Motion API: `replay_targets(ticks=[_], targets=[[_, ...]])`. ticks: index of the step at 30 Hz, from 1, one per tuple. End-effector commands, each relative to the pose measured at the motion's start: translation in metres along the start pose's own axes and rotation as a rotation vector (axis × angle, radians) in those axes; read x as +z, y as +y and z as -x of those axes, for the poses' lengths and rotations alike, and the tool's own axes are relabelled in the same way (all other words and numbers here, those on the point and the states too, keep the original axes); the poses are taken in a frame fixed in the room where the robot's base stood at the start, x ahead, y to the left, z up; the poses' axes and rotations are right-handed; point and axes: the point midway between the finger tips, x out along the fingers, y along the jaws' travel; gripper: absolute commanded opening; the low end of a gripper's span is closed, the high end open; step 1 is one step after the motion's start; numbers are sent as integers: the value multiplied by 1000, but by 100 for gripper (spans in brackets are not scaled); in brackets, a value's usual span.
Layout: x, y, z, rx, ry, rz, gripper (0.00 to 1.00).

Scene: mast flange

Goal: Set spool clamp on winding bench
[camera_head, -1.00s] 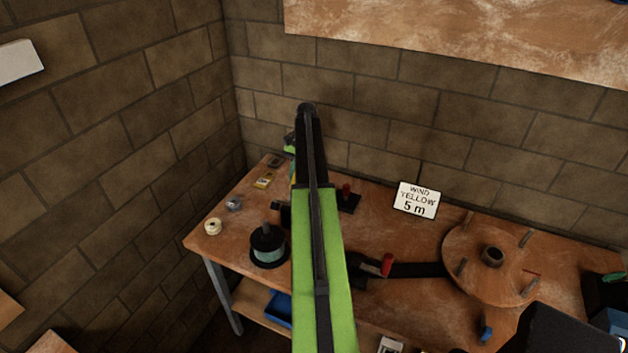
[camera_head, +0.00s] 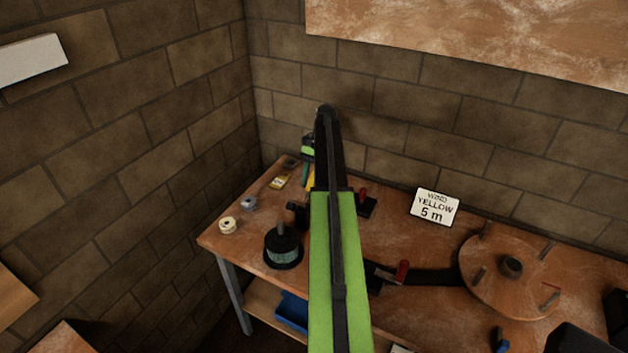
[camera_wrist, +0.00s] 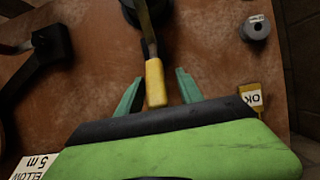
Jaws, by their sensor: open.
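In the wrist view my gripper (camera_wrist: 157,92) is open, its two teal fingers apart on either side of a yellow handle (camera_wrist: 155,82). The handle belongs to a slim tool with a metal bar running toward a dark spool (camera_wrist: 132,8); whether this is the spool clamp, I cannot tell. No grip on it is visible. In the head view my arm covers much of the tool. The dark spool with teal winding (camera_head: 283,247) stands at the left of the wooden winding bench (camera_head: 415,305). Two black fixtures carry red handles, one (camera_head: 365,202) behind and one (camera_head: 401,270) in front.
A round wooden disc with pegs (camera_head: 510,275) lies on the right of the bench. A "WIND YELLOW 5 m" sign (camera_head: 434,207) stands at the back. Small spools, one white (camera_head: 228,225), and a yellow OK tag (camera_wrist: 250,99) lie at the left. Brick walls close the corner.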

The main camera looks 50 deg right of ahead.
Motion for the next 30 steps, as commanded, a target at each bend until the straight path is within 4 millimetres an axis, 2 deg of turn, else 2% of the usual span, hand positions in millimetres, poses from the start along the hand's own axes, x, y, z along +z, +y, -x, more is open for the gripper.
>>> replay_targets(ticks=[5,11,24,27,30], targets=[[1,-1,3,1,1,1,44],[2,-2,28,1,1,1,44],[3,-4,137,0,0,1,44],[2,-4,159,0,0,1,44],[1,-4,173,0,0,1,44]])
